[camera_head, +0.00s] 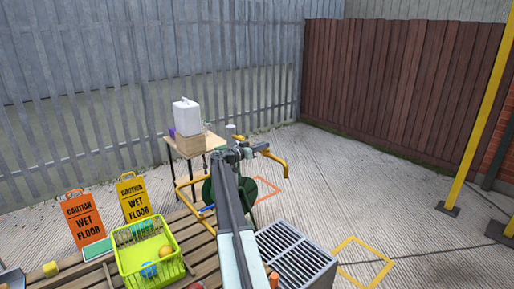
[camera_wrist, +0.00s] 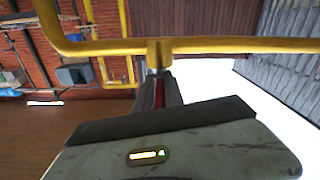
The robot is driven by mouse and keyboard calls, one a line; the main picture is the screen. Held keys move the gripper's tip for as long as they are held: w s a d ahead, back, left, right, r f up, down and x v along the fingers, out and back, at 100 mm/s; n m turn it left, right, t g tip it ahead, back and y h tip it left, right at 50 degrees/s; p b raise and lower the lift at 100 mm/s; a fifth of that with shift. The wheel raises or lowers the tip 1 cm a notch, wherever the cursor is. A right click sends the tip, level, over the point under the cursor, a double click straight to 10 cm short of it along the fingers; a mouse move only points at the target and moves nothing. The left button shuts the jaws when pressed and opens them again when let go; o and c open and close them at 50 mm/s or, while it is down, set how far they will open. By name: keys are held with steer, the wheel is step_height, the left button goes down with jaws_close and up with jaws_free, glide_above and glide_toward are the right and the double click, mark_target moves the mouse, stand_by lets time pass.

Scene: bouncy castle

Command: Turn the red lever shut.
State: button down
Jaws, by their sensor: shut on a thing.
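The red lever (camera_wrist: 159,93) shows as a narrow red strip between the two fingers of my gripper (camera_wrist: 160,88) in the wrist view. My gripper is shut on it. A yellow pipe (camera_wrist: 220,45) with a short collar lies just beyond the fingertips. In the head view my gripper (camera_head: 232,150) is at the far end of my arm, by the yellow pipe (camera_head: 274,157) with its bent spout. The lever is hidden there behind my gripper, and most of it is covered by the fingers in the wrist view.
A green hose reel (camera_head: 210,190) sits under the pipe. A table (camera_head: 172,144) with a box and white canister stands behind. A green basket (camera_head: 125,262) with balls, two wet floor signs (camera_head: 136,200) and a grey slatted crate (camera_head: 296,255) are nearer. Open concrete lies right.

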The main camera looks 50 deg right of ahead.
steer(key=shift+w+a, duration=0.25)
steer(key=c, duration=1.5)
jaws_free()
steer(key=shift+a, duration=0.1)
steer(key=shift+s+d, duration=0.1)
steer(key=shift+d, duration=0.1)
steer(key=v, duration=0.8)
steer(key=shift+d, duration=0.1)
